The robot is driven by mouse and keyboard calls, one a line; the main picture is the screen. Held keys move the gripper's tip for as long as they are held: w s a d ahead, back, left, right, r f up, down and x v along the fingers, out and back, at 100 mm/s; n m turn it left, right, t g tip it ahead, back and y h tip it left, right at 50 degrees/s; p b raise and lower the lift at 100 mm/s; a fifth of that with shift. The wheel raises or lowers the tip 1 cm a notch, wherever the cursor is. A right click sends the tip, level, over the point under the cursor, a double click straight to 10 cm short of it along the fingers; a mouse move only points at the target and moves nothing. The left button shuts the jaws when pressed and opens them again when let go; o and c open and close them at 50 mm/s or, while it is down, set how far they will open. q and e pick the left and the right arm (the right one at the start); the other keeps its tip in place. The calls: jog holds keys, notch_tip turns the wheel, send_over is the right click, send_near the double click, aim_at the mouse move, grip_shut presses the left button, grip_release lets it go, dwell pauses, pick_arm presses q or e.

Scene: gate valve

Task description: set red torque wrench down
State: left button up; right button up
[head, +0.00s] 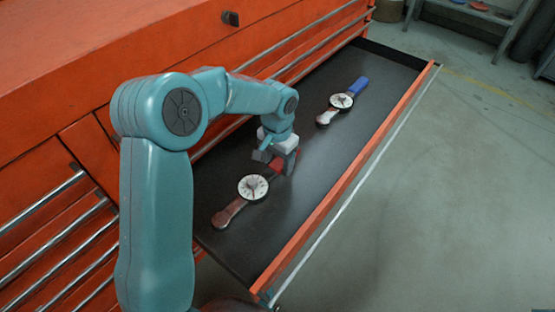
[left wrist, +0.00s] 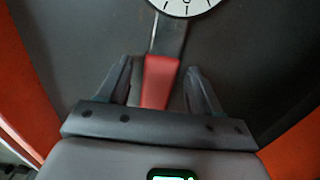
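The red torque wrench (head: 229,211) lies in the open drawer (head: 310,190), its round white dial facing up and its red handle toward my left gripper (head: 282,164). In the left wrist view, the red handle (left wrist: 160,82) lies between the two fingers of my left gripper (left wrist: 158,70). A gap shows on each side of the handle, so the gripper is open around it. The wrench appears to rest on the dark drawer floor. Part of the handle is hidden by the gripper in the head view. My right gripper is not in view.
A second torque wrench with a blue handle (head: 357,86) lies farther back in the drawer. The orange cabinet (head: 100,50) with metal bar handles stands at the left. The drawer's orange front edge (head: 345,185) runs along the right. Drawer floor between the wrenches is clear.

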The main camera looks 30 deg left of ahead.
pick_arm(q)
notch_tip(320, 180, up, 12)
jog(key=p, duration=0.4)
jog(key=shift+r, duration=0.15)
dwell(0.4)
